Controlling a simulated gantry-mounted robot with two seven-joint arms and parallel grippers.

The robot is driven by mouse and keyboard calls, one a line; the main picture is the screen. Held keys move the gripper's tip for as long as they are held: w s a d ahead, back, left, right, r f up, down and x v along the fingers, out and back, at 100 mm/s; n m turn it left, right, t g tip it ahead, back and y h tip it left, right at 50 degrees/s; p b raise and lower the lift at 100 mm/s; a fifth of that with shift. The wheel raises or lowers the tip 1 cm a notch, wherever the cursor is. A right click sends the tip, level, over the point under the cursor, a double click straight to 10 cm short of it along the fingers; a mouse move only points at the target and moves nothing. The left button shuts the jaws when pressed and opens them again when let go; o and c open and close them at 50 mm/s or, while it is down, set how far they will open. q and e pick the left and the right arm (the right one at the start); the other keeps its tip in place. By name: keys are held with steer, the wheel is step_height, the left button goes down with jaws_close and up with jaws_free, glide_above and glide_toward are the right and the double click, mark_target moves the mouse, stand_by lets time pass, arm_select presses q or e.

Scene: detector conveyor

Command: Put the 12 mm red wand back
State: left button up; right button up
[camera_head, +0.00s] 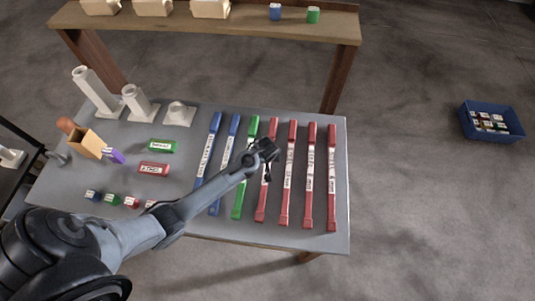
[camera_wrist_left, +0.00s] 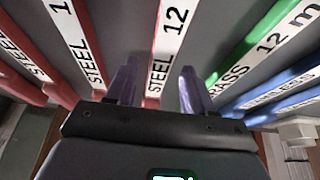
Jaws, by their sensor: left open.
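The 12 mm red wand (camera_head: 263,200) lies on the grey table as the leftmost of the red wands, just right of the green one. In the left wrist view, the wand's white label (camera_wrist_left: 168,45) reads STEEL 12. My left gripper (camera_wrist_left: 158,85) is open there, with one finger on each side of this wand. I cannot tell how far above the table the fingertips are. My right gripper is not in view.
Close neighbours are the green wand (camera_head: 243,190) and another red wand (camera_head: 288,175). Two blue wands (camera_head: 207,150) lie further left. Pale stands (camera_head: 138,103) and small blocks occupy the table's left side. A blue bin (camera_head: 492,121) is on the floor at right.

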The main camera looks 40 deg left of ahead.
arm_select(q)
steer(key=v, duration=1.1)
steer(key=s+d+r+m+h, duration=0.1)
steer(key=s+d+r+m, duration=0.1)
steer(key=s, duration=0.5)
steer(key=s+d+r+m+h, duration=0.1)
steer(key=s+d+m, duration=0.3)
steer(key=s, duration=0.3)
steer(key=s+d+r+m, duration=0.2)
steer(key=s+d, duration=0.1)
steer(key=s, duration=0.5)
steer(key=shift+r+m+h+p, duration=0.3)
steer(key=shift+m+h+p, duration=0.1)
steer(key=shift+d+r, duration=0.1)
steer(key=shift+d, duration=0.05)
